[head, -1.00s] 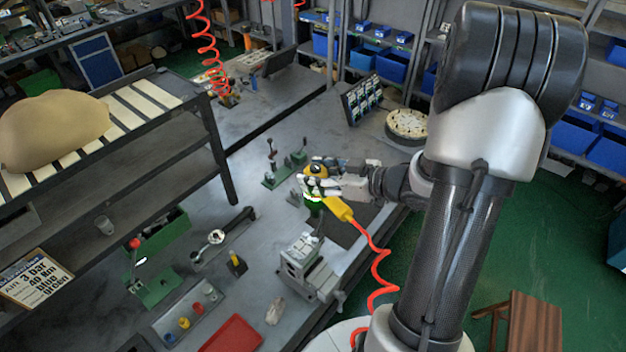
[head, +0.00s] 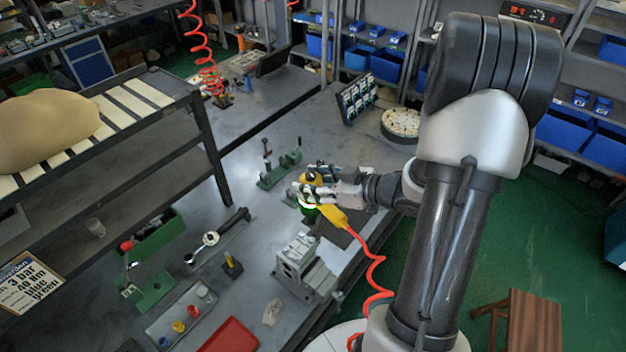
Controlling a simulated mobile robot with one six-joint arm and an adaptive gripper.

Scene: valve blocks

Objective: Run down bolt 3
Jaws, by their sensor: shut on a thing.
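My gripper (head: 306,190) is shut on a yellow-and-black power tool (head: 313,178) above the bench. The tool has a yellow grip (head: 334,216) with a red coiled hose (head: 374,270) running down from it. A bright green band (head: 307,205) shows low on the tool, under my fingers. Bolt 3 and whatever is directly beneath the tool are hidden by the tool and gripper, so I cannot tell whether the tool touches a bolt.
A grey vice-like block (head: 303,268) stands in front of the tool. A green lever fixture (head: 280,170) stands behind left. A torque wrench (head: 215,238), a tray of coloured sockets (head: 185,318) and a red tray (head: 232,337) lie on the bench (head: 235,275). A sign (head: 32,282) stands left.

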